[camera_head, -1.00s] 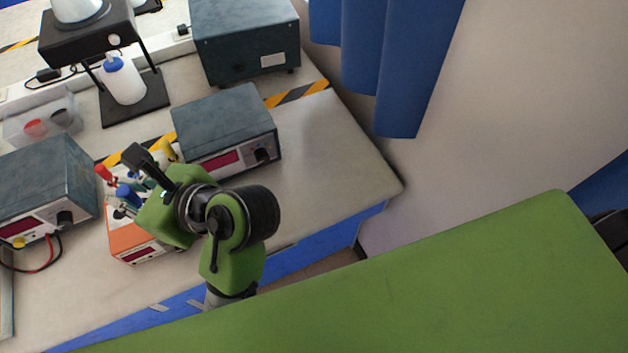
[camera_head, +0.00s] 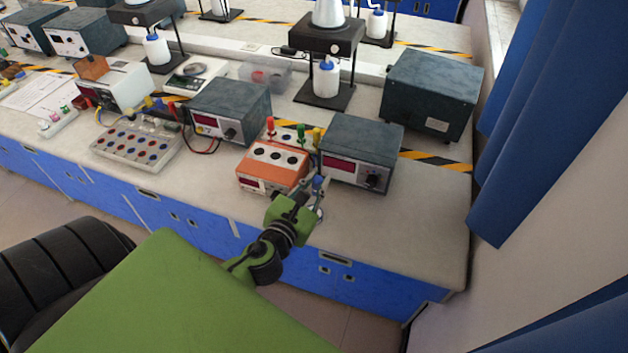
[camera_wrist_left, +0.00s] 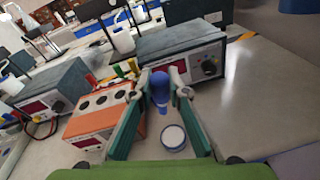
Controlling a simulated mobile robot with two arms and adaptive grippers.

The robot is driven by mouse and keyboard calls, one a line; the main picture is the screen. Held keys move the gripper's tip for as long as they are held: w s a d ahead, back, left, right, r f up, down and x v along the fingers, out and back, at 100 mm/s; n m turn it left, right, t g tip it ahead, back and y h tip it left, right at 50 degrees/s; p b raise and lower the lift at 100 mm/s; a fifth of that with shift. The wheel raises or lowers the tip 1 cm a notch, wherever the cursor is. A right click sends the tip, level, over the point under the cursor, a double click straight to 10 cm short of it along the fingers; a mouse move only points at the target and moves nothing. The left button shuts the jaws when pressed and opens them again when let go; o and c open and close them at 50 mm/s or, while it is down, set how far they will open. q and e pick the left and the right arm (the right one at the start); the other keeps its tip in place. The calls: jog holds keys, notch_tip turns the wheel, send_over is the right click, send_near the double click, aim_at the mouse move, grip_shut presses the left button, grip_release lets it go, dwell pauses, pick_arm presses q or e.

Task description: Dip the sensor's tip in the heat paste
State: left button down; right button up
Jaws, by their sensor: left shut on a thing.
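My left gripper (camera_head: 318,186) is shut on the blue-handled sensor (camera_wrist_left: 159,86), which hangs roughly upright between the fingertips. The sensor's blue handle (camera_head: 317,182) also shows in the head view, to the right of the orange box. The heat paste is a small round pot with white contents and a dark blue rim (camera_wrist_left: 173,137), on the table below the gripper. In the head view the pot (camera_head: 319,214) is partly hidden by the gripper. The sensor's lower end appears above and apart from the pot in the wrist view; its exact height is unclear. My right gripper is out of view.
The orange box (camera_head: 271,166) with dark round holes stands left of the gripper, with red (camera_head: 270,126), green (camera_head: 301,133) and yellow (camera_head: 316,136) handles behind it. A grey instrument (camera_head: 360,152) stands just behind the gripper. The table's right part (camera_head: 420,215) is clear.

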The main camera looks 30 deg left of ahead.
pick_arm(q)
jog(key=shift+s+a+f+m+h, duration=0.2)
jog(key=shift+s+f+m+h, duration=0.1)
jog(key=shift+m+h, duration=0.1)
jog(key=shift+s+d+f+t+h, duration=0.1)
jog(key=shift+d+t+h, duration=0.05)
jog(key=shift+t+h, duration=0.15)
jog(key=shift+f+m, duration=0.3)
jog(key=shift+f, duration=0.05)
notch_tip(320, 180, down, 6)
jog(key=b, duration=0.6)
jog(key=shift+r, duration=0.25)
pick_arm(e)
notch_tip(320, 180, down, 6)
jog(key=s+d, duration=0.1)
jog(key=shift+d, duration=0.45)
pick_arm(q)
jog(key=shift+f+b, duration=0.55)
jog(key=shift+b, duration=0.05)
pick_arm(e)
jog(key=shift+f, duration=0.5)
